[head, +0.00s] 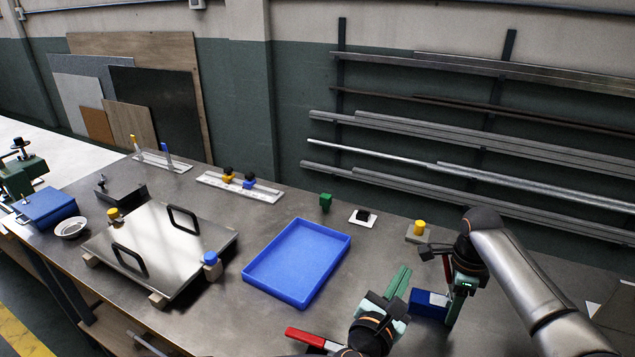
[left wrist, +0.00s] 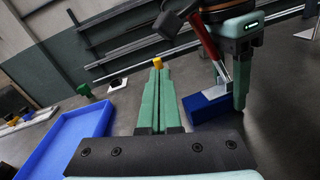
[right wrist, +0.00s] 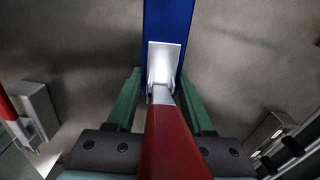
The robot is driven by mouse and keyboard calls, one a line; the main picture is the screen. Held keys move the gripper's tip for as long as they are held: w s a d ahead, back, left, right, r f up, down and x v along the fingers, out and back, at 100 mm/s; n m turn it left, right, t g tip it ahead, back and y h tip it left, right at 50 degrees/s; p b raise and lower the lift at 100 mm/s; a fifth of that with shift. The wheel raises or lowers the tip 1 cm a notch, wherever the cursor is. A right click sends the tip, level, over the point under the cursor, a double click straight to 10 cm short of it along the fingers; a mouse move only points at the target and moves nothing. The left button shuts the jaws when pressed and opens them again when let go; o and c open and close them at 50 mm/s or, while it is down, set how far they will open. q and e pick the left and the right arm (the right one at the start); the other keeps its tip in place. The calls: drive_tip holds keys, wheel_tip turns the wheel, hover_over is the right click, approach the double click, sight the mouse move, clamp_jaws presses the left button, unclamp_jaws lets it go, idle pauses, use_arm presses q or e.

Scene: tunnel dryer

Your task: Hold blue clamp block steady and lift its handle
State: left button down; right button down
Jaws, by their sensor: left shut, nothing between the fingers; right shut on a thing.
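The blue clamp block (head: 428,304) lies on the table at the right of the head view and also shows in the left wrist view (left wrist: 210,108). Its red handle (left wrist: 208,42) slants up from a silver bracket (left wrist: 223,82). In the right wrist view the handle (right wrist: 170,143) runs toward the camera. My right gripper (head: 455,308) is down over the block, its fingers on either side and shut on it. My left gripper (head: 403,275) is shut and empty, to the left of the block and apart from it. Its fingertips (left wrist: 160,68) show no contact with the handle.
Another red handle (head: 305,338) lies at the front edge, left of my left gripper. A blue tray (head: 345,240) stands left of both grippers. A yellow knob (head: 420,226) stands behind them. A metal plate with black handles (head: 160,245) lies further left.

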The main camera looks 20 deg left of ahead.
drive_tip(key=shift+f, duration=0.2)
use_arm(q)
drive_tip(key=w+d+r+m+g+h, duration=0.2)
drive_tip(key=w+r+m+g+h, duration=0.2)
drive_tip(key=w+m+g+h, duration=0.65)
use_arm(e)
drive_tip(key=shift+a, duration=0.1)
use_arm(q)
drive_tip(key=s+a+m+g+y, duration=0.1)
drive_tip(key=s+a+g+y, duration=0.6)
drive_tip(key=y, duration=0.3)
drive_tip(key=w+a+r+n+t+h, duration=0.1)
drive_tip(key=w+a+n+t, duration=0.3)
drive_tip(key=w+a+t, duration=0.5)
drive_tip(key=w+a+r, duration=0.1)
drive_tip(key=w+a, duration=0.3)
drive_tip(key=a, duration=0.5)
drive_tip(key=shift+w+r+h, duration=0.2)
drive_tip(key=shift+r+h, duration=0.15)
drive_tip(key=shift+r, duration=0.05)
